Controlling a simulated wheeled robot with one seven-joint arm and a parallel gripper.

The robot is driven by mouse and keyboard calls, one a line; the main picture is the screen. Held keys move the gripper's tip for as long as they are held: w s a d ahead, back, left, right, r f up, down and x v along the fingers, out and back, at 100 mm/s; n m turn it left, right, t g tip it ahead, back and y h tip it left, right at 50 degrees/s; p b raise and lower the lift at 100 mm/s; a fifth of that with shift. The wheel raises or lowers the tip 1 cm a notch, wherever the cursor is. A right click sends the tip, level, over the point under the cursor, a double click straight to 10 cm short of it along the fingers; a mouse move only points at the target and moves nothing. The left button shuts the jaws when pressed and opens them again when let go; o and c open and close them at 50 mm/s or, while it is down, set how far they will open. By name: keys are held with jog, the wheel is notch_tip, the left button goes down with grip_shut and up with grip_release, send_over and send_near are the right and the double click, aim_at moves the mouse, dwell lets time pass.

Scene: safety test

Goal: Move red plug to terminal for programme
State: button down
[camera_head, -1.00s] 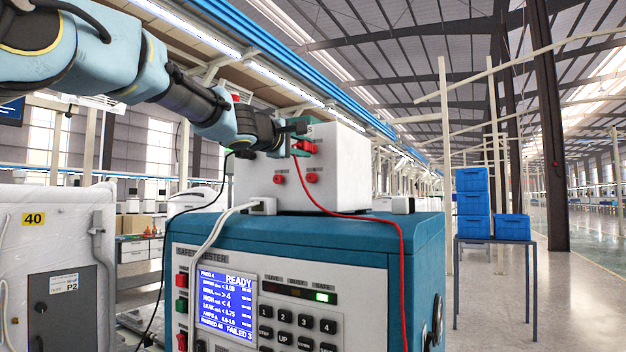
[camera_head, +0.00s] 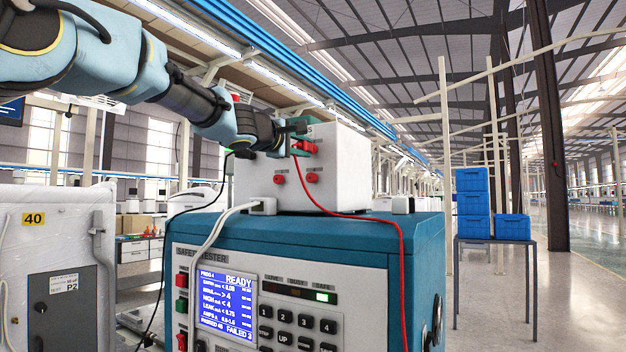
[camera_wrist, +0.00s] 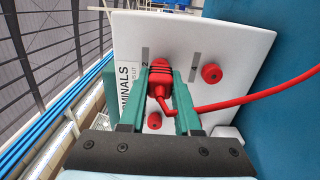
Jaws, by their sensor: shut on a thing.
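The red plug (camera_wrist: 161,78) with its red cable sits between the green fingers of my gripper (camera_wrist: 164,90) in the wrist view. My gripper (camera_head: 296,140) is shut on it at the upper front of the white terminal box (camera_head: 343,180). The plug's tip is at the box face beside a grey label strip; I cannot tell how deep it sits. Red terminals show below: one at left (camera_head: 279,180) and one at right (camera_head: 312,178). In the wrist view, red terminals show at right (camera_wrist: 211,74) and below (camera_wrist: 154,121). "TERMINALS" lettering is partly hidden by the fingers.
The box stands on the blue safety tester (camera_head: 300,232) with its screen (camera_head: 226,302) reading READY. The red cable (camera_head: 400,250) hangs down its front. A black cable (camera_head: 170,225) and a white plug (camera_head: 264,206) are nearby. Blue crates (camera_head: 473,202) stand on a table at right.

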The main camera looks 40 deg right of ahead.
aim_at(300, 146)
jog(key=shift+b+v, duration=1.5)
jog(key=shift+v, duration=1.5)
notch_tip(300, 146, down, 8)
jog(key=b, duration=0.4)
jog(key=shift+a+r+b, duration=0.25)
jog(key=shift+a+b, duration=0.1)
jog(key=shift+a, duration=0.1)
jog(key=shift+s+d, duration=0.1)
